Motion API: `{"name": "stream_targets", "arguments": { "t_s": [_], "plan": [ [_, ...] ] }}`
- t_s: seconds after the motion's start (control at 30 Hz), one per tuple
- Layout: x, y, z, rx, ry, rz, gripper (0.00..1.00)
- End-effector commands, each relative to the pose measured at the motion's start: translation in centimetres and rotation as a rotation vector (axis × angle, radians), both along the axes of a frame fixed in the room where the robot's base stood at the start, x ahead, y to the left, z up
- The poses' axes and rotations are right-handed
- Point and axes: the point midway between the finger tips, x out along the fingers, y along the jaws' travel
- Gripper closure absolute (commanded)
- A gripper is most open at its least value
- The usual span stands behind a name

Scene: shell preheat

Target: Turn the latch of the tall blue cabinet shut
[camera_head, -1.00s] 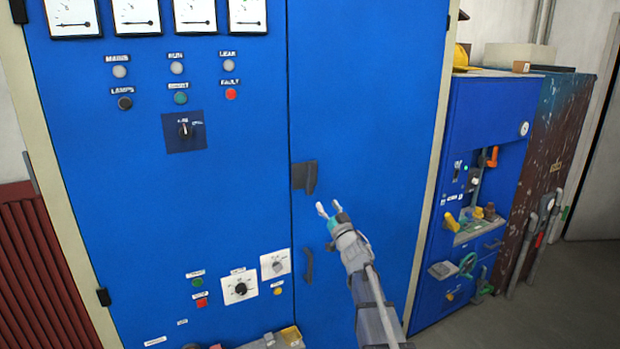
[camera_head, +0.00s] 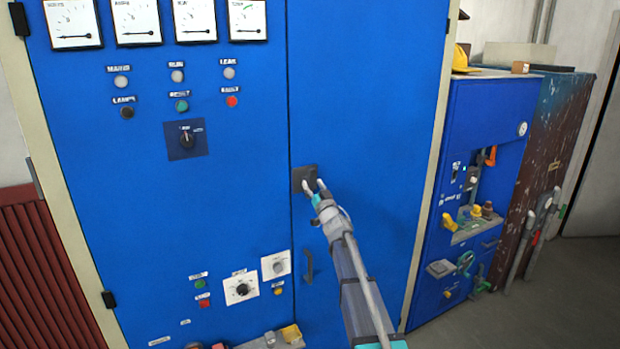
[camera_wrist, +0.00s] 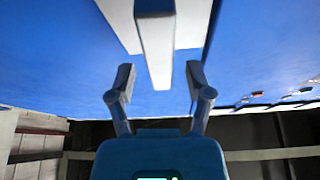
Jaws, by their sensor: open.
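The tall blue cabinet (camera_head: 370,90) fills the middle of the head view, its right door flush with the left panel. The latch (camera_head: 301,176), a dark grey plate with a handle, sits on that door beside the seam. My gripper (camera_head: 314,186) is at the latch with its fingers open and hides most of the handle. In the wrist view the latch (camera_wrist: 158,38) looks pale, and its handle points down between the tips of my gripper (camera_wrist: 158,80). A gap shows on each side, so the fingers are around the handle without visibly gripping it.
A dark pull handle (camera_head: 308,266) is on the same door below the latch. Switches, lamps and a knob (camera_head: 186,138) cover the left panel. A smaller blue cabinet (camera_head: 490,120) with tools stands to the right. The floor (camera_head: 580,290) at the right is clear.

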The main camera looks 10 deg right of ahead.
Motion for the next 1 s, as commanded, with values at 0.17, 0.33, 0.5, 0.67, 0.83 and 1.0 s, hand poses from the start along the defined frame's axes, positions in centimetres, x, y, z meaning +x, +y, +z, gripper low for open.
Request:
{"name": "stream_targets", "arguments": {
  "t_s": [0.17, 0.33, 0.5, 0.67, 0.83, 1.0],
  "plan": [
    [1.6, 0.4, 0.7, 0.001, 0.001, 0.0, 0.34],
    [1.9, 0.6, 0.8, 0.0, 0.001, 0.0, 0.34],
    [1.9, 0.6, 0.8, 0.0, 0.001, 0.0, 0.34],
    [1.9, 0.6, 0.8, 0.0, 0.0, 0.0, 0.44],
    [1.9, 0.6, 0.8, 0.0, 0.0, 0.0, 0.75],
    [1.9, 0.6, 0.8, 0.0, 0.0, 0.0, 1.0]
  ]
}}
